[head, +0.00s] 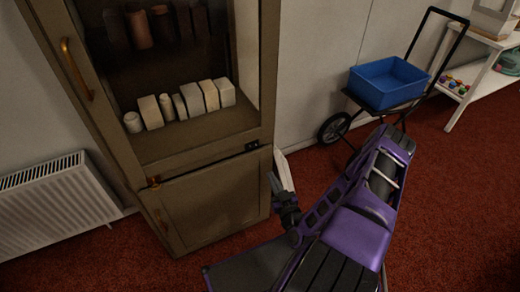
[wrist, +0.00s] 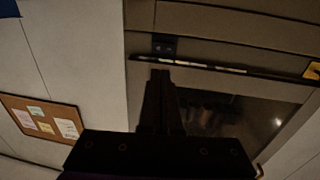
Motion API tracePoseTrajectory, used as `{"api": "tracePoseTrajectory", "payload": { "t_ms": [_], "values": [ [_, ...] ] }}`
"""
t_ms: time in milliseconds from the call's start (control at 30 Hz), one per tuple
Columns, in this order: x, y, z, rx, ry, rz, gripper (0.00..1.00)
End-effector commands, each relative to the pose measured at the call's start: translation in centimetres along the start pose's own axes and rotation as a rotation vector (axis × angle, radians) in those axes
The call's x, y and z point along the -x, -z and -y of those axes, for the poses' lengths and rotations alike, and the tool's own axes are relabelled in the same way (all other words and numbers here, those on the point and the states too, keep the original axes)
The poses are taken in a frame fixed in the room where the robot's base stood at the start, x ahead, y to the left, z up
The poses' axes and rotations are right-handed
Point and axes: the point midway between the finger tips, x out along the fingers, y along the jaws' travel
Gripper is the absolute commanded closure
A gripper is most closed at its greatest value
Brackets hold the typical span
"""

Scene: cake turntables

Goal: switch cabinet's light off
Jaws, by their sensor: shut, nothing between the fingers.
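The tall brown cabinet (head: 200,164) stands at the left of the head view, and its front also fills the right of the wrist view (wrist: 215,20). A small dark switch panel (head: 252,146) sits on its front rail at the right, above the lower door. The panel also shows in the wrist view (wrist: 166,45), just beyond my fingertips. My gripper (head: 271,180) is shut and empty, below and right of the panel in the head view. Its fingers also show in the wrist view (wrist: 160,73). The cabinet's inside looks dim; I cannot tell the light's state.
Several pale containers (head: 180,104) stand on the cabinet shelf. A white radiator (head: 55,205) is at left. A blue crate (head: 387,82) on a black cart and a white table (head: 480,75) stand at right. Red carpet (head: 450,200) is clear at right. A corkboard (wrist: 42,118) hangs on the wall.

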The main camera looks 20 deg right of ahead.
Motion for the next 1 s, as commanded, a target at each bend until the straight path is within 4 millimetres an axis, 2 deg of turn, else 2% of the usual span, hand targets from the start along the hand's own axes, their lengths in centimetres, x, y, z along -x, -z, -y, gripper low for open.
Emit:
{"api": "tracePoseTrajectory", "payload": {
  "t_ms": [467, 667, 1000],
  "values": [
    [-0.4, 0.2, 0.0, -0.002, -0.008, -0.014, 1.0],
    [-3.4, 0.2, -0.1, 0.001, -0.009, -0.016, 1.0],
    [-10.5, 0.3, -0.1, -0.002, -0.009, -0.014, 1.0]
  ]
}}
